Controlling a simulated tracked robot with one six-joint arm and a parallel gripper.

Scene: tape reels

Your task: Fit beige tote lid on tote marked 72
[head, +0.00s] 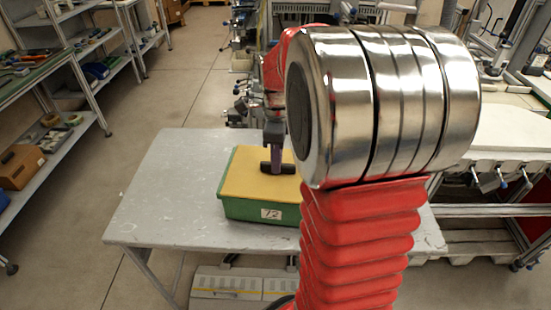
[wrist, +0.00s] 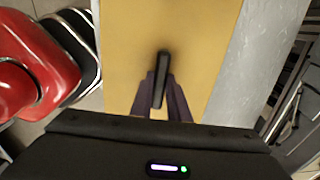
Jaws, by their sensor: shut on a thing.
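The tote marked 72 (head: 252,209) is a green box on the grey table, with a white number label on its front. The beige lid (head: 243,178) lies over the tote's top and looks level; green edging shows along its left side. In the wrist view the lid (wrist: 205,60) fills the middle as a yellow-beige panel with a dark handle bar. My gripper (head: 277,168) is above the lid, its fingers shut on the dark handle. In the wrist view my gripper (wrist: 161,95) has a finger on each side of the handle. My arm hides the tote's right part.
The grey table (head: 165,200) is bare to the left of the tote. Shelving (head: 60,125) with parts and boxes stands at the left. A workbench (head: 515,135) with clamps is at the right. Equipment stands behind the table.

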